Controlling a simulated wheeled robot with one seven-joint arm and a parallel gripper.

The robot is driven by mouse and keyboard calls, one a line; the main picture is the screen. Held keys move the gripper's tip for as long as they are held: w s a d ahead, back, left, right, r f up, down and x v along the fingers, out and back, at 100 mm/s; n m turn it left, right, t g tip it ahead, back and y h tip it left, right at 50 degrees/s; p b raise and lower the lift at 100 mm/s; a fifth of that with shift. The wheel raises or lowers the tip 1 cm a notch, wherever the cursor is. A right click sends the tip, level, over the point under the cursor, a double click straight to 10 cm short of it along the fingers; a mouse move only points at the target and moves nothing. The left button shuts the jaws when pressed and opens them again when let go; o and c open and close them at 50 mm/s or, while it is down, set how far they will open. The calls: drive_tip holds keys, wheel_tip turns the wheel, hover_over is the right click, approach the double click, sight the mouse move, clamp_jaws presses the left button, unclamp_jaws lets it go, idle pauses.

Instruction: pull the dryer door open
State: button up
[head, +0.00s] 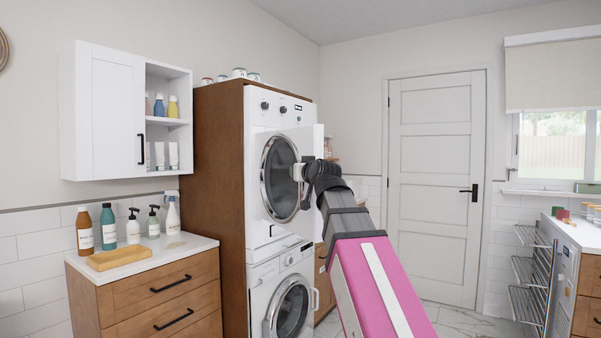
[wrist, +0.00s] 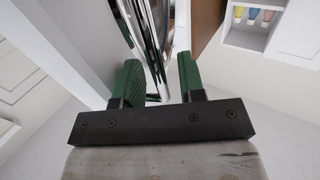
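The dryer (head: 284,108) is the upper white machine in the wooden tower. Its door (head: 315,143) has a round dark window in a chrome ring (head: 265,190). The door's right edge juts past the machine's front, so it looks ajar. My gripper (head: 301,173) is at the right side of the ring, by the white handle, which it partly hides. In the wrist view, the green fingers of my gripper (wrist: 160,82) stand apart, with the chrome ring (wrist: 143,35) seen between and beyond them. I cannot tell whether they touch the handle.
A second white machine (head: 290,299) with a round door stands below the dryer. A drawer cabinet (head: 150,290) with bottles on top is at the left, under a white wall cabinet (head: 103,110). A closed room door (head: 436,190) is behind. Open floor lies right of the tower.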

drive_tip(key=shift+s, duration=0.1)
drive_tip(key=v, duration=1)
drive_tip(key=shift+s+d, duration=0.15)
drive_tip(key=shift+s, duration=0.15)
